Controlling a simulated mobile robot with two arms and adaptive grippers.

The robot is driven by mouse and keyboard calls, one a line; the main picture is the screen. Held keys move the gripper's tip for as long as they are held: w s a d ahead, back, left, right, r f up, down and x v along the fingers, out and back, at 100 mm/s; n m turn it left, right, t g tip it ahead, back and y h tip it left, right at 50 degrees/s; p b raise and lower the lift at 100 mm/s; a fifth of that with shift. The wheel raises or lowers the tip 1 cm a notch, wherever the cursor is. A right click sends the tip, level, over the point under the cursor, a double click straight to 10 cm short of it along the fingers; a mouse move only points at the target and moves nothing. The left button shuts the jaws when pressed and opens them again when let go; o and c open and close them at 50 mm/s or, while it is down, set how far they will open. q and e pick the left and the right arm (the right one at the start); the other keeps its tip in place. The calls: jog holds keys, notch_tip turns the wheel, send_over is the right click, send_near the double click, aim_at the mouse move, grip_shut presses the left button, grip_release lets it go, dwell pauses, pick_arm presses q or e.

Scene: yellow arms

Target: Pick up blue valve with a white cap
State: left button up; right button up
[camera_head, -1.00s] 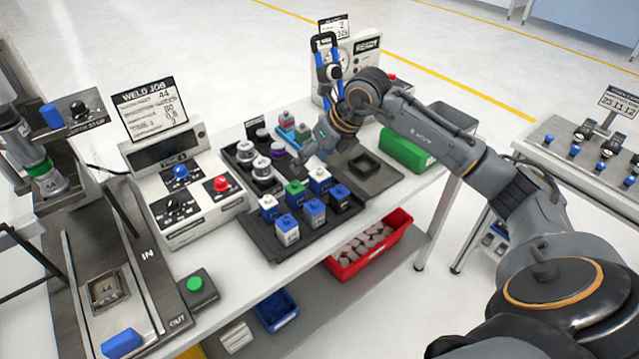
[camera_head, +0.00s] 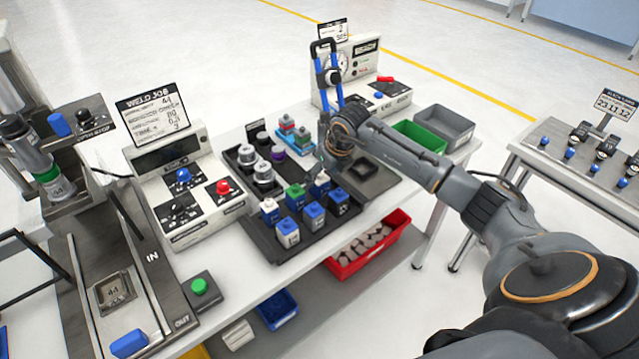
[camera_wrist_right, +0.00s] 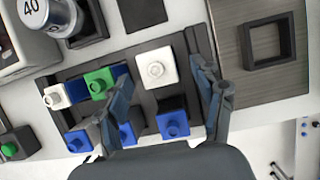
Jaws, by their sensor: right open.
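A blue valve with a white cap (camera_head: 321,188) stands at the back right of a dark tray (camera_head: 262,237), partly hidden by my right gripper (camera_head: 317,168). In the right wrist view its white top (camera_wrist_right: 156,70) lies between the two spread fingers of my right gripper (camera_wrist_right: 163,76). The gripper is open, holds nothing and is over the valve; I cannot tell its height. A second white-capped valve (camera_head: 269,211) stands at the tray's left, also in the right wrist view (camera_wrist_right: 56,96). My left gripper is not in view.
A green-capped valve (camera_wrist_right: 98,82) stands between the white-capped ones. Several blue-capped valves (camera_wrist_right: 173,122) form the front row, close to the fingers. A dark fixture with a square recess (camera_head: 369,167) is at right. A green bin (camera_head: 418,136) stands behind it.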

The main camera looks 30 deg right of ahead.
jog(key=x, duration=0.3)
jog(key=shift+w+a+p, duration=0.15)
jog(key=shift+p, duration=0.15)
jog(key=shift+f, duration=0.1)
jog(key=c, duration=1.3)
